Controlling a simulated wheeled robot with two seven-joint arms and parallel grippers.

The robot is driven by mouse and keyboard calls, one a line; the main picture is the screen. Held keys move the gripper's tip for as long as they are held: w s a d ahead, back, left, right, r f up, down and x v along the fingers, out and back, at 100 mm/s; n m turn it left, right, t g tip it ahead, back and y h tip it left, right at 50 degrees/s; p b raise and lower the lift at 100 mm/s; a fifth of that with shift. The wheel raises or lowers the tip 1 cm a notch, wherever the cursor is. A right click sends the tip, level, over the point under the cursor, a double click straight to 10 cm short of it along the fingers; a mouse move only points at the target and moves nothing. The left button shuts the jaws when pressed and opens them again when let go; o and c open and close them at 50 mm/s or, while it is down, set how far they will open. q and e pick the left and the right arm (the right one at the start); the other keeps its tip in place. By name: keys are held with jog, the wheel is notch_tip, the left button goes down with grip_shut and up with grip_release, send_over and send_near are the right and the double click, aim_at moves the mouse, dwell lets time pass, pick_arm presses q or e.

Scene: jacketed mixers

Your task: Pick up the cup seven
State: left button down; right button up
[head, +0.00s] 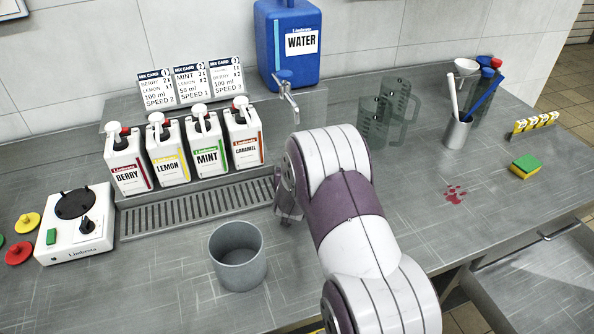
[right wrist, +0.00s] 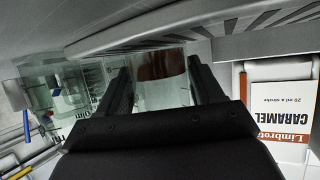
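A grey open-topped cup (head: 238,270) stands upright on the steel counter, left of my right arm in the head view. My right gripper is mostly hidden behind its own arm there. In the right wrist view its two dark fingers (right wrist: 163,85) stand apart. A clear, glass-like vessel (right wrist: 162,95) with a brownish-red patch shows between them. I cannot tell whether the fingers touch it. Clear measuring jugs (head: 378,122) stand behind my right arm. No "seven" marking is readable on any cup. My left gripper is not in view.
Berry, lemon, mint and caramel dispensers (head: 244,140) stand behind a drain grate (head: 190,211). A blue water tank (head: 288,60) with a tap is behind. A white mixer base (head: 77,228) is at left. A yellow-green sponge (head: 525,166) lies right.

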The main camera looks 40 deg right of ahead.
jog(key=shift+c, duration=0.5)
jog(key=shift+r, duration=0.1)
jog(key=shift+r, duration=0.25)
jog(key=r, duration=0.4)
jog(key=shift+s+d+p, duration=0.3)
jog(key=shift+s+p, duration=0.05)
jog(key=shift+p, duration=0.05)
jog(key=s+d+r, duration=0.5)
jog(key=s+r, duration=0.1)
jog(key=s, duration=0.3)
jog(key=shift+d+r, duration=0.15)
jog(key=shift+d, duration=0.2)
jog(key=shift+s, duration=0.1)
